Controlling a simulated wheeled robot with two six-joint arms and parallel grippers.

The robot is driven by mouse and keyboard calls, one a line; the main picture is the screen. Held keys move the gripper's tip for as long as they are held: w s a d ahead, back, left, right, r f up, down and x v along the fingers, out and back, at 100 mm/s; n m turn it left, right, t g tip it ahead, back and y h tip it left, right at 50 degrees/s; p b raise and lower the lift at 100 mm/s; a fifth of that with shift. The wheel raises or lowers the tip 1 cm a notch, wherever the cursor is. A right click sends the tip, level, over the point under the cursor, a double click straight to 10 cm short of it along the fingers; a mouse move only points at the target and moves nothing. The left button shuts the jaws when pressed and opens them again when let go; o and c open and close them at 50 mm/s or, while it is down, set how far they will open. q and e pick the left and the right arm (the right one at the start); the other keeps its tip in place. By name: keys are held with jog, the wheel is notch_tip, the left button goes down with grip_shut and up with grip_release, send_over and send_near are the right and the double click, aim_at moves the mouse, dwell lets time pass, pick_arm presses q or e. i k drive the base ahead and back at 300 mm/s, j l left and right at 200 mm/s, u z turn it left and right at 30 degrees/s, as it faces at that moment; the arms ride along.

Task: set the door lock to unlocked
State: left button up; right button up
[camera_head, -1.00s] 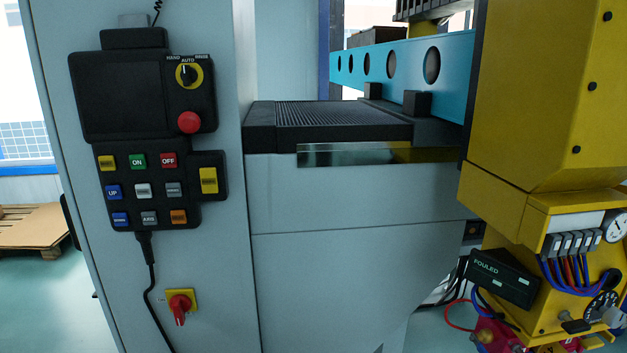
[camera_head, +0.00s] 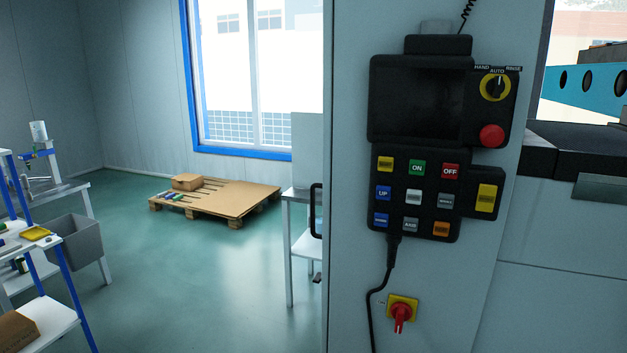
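No part here carries a readable door lock label. A red rotary handle (camera_head: 400,317) sits on a yellow square plate low on the grey cabinet front (camera_head: 460,290), and its grip points roughly down. Small marks beside its plate are too small to read. Above it hangs a black control pendant (camera_head: 418,190). At its upper right is a black selector knob on a yellow disc (camera_head: 495,87), marked HAND, AUTO and RINSE, pointing about at AUTO. Neither of my grippers is in view.
A red mushroom button (camera_head: 492,136) and several coloured keys are on the pendant; its black cable (camera_head: 373,310) hangs beside the red handle. A black door handle (camera_head: 316,210) shows at the cabinet's left edge. Left are a pallet (camera_head: 235,205), a grey bin (camera_head: 78,240) and open green floor.

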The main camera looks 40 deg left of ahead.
aim_at(317, 278)
jog(key=k+j, duration=0.1)
jog(key=j, duration=0.85)
jog(key=k+j, duration=0.15)
jog(key=j, duration=0.35)
jog(key=k+j, duration=0.1)
jog(key=j, duration=0.35)
jog(key=k+j, duration=0.1)
jog(key=j, duration=0.4)
